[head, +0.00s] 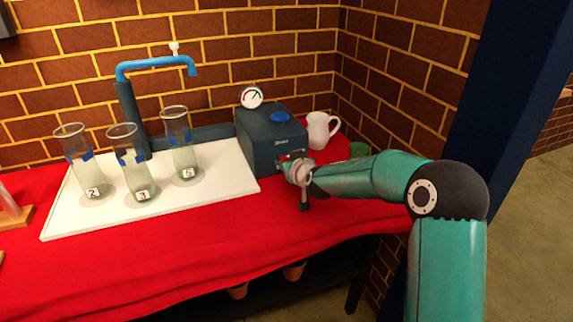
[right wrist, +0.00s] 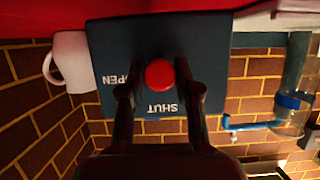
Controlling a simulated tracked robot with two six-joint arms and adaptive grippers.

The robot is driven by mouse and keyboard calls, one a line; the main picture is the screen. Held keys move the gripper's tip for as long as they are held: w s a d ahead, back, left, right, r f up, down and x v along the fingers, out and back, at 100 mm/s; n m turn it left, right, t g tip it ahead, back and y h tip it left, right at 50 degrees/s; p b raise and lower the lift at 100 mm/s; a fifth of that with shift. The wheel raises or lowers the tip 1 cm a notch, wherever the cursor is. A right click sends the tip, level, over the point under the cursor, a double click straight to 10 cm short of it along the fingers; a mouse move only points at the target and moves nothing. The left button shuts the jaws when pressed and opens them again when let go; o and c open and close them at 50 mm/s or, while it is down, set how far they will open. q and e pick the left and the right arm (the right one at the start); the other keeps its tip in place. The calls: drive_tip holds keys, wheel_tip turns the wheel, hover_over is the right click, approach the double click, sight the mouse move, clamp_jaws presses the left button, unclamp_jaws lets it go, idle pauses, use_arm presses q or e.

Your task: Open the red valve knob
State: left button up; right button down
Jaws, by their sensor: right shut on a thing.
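The red valve knob (right wrist: 159,74) sits on the front face of a dark blue-grey box (head: 262,140). In the right wrist view the box face (right wrist: 112,45) carries the words OPEN and SHUT near the knob. My right gripper (head: 288,166) is at the box front, and in the right wrist view its two fingers (right wrist: 159,80) stand on either side of the knob, shut on it. No pointer mark on the knob can be made out. In the head view the gripper hides the knob. My left gripper is not in view.
A gauge (head: 251,96) and a blue handle (head: 280,117) are on top of the box. Several glass cylinders (head: 131,165) stand on the white board (head: 225,185), under a blue pipe (head: 150,64).

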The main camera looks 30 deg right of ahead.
drive_tip(key=c, duration=0.8)
unclamp_jaws()
drive_tip(key=shift+f, duration=0.25)
drive_tip(key=shift+c, duration=0.2)
drive_tip(key=shift+r, duration=0.15)
drive_tip(key=v, duration=1.2)
